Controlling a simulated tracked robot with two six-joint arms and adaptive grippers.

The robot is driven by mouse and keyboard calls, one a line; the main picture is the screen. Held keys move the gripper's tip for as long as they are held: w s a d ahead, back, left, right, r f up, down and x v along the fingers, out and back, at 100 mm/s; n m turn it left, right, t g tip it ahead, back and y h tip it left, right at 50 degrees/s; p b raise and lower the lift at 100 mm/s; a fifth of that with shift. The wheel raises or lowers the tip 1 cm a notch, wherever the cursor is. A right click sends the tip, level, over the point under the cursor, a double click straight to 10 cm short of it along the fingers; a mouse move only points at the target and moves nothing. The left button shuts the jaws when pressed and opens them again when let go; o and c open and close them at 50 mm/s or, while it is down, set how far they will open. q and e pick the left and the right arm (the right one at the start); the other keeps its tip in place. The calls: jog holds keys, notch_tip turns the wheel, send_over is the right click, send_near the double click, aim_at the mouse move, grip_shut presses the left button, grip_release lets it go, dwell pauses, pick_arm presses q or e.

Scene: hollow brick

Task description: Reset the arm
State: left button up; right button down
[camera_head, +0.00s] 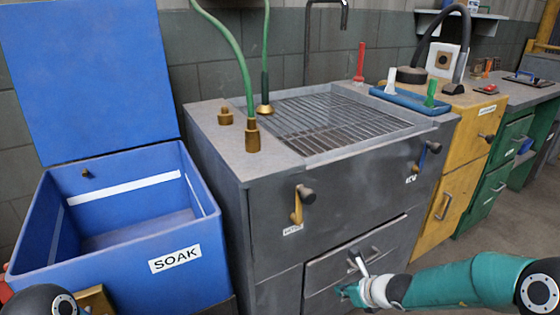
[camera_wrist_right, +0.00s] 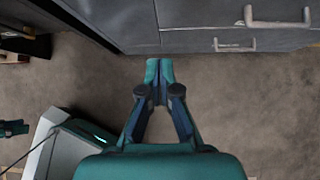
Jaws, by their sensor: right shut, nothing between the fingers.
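My right arm comes in from the lower right in the head view, and its gripper (camera_head: 352,284) is in front of the lower drawers of the grey sink cabinet (camera_head: 240,220). In the right wrist view the right gripper (camera_wrist_right: 159,68) has its fingertips together, with nothing between them. It points at the brown floor just short of the cabinet front. I cannot tell in the head view whether the fingers touch the drawer. My left gripper does not show; only a dark piece of my arm is at the lower left.
An open blue SOAK bin (camera_head: 130,262) stands left of the cabinet. A metal grate (camera_head: 335,122) lies in the cabinet top, with a blue tray (camera_head: 408,99) beside it. Drawer handles (camera_wrist_right: 278,20) stick out near the right gripper. Bare floor (camera_wrist_right: 235,90) lies below it.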

jog(key=s+a+f+n+g, duration=0.35)
jog(key=s+f+n, duration=0.55)
jog(key=s+n, duration=0.4)
jog(key=s+a+f+n+g, duration=0.35)
jog(key=s+f+n, duration=0.55)
jog(key=s+n, duration=0.45)
notch_tip(320, 180, up, 27)
jog(key=n+p, duration=0.2)
jog(key=p, duration=2.4)
jog(key=shift+s+a+p, duration=0.25)
jog(key=shift+a+p, duration=0.1)
jog(key=shift+p, duration=0.05)
jog(key=shift+r+n, duration=0.1)
jog(key=shift+n, duration=0.15)
